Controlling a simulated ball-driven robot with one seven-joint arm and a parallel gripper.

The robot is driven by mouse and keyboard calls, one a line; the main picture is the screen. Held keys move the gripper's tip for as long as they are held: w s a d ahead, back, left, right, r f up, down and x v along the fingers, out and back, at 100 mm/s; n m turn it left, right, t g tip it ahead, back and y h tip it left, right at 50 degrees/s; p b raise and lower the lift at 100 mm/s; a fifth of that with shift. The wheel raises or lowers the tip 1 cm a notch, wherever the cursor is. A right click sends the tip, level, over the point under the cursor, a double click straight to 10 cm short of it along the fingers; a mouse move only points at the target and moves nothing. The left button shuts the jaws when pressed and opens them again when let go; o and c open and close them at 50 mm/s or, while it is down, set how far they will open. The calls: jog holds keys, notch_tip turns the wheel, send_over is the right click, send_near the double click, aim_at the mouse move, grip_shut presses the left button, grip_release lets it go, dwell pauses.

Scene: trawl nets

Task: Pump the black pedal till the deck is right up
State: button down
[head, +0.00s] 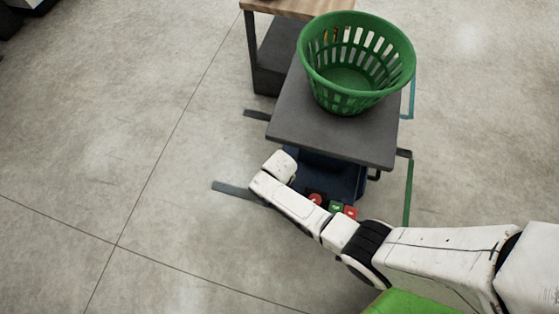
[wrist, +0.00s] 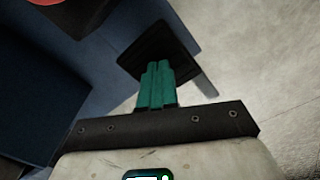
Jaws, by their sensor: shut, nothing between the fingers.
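The black pedal (wrist: 148,48) is a dark flat plate beside a blue body in the wrist view. My gripper (wrist: 158,66) has its teal fingers together, and their tips overlap the pedal. I cannot tell whether they touch it or how far it is pressed. In the head view the grey deck (head: 320,134) sits above the blue base (head: 345,180) and carries a green slotted basket (head: 352,102). My arm crosses in front of the base, and the pedal and my fingers are hidden there.
Red and green buttons (head: 336,206) sit low at the base's near side. A wooden-topped table (head: 285,6) stands behind the deck. Dark strips (head: 240,190) and a green strip (head: 408,192) lie on the floor around it. The concrete floor at left is clear.

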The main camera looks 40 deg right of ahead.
jog(key=shift+r+p, duration=2)
jog(key=shift+r, duration=0.15)
jog(key=shift+f, duration=0.1)
notch_tip(320, 180, up, 6)
jog(key=p, duration=0.6)
dwell(0.6)
jog(key=s+d+r+m, duration=0.1)
jog(key=s+d+r, duration=0.2)
jog(key=s+r, duration=0.35)
jog(key=s+d+r+t, duration=0.15)
jog(key=s+r, duration=0.25)
jog(key=r, duration=0.6)
jog(key=s+d+r+m+g, duration=0.1)
jog(key=s+d+r, duration=0.2)
jog(key=s+r, duration=0.45)
notch_tip(320, 180, up, 17)
jog(key=w+p, duration=0.1)
jog(key=p, duration=1.4)
jog(key=shift+w+d+r, duration=0.15)
jog(key=shift+w, duration=0.1)
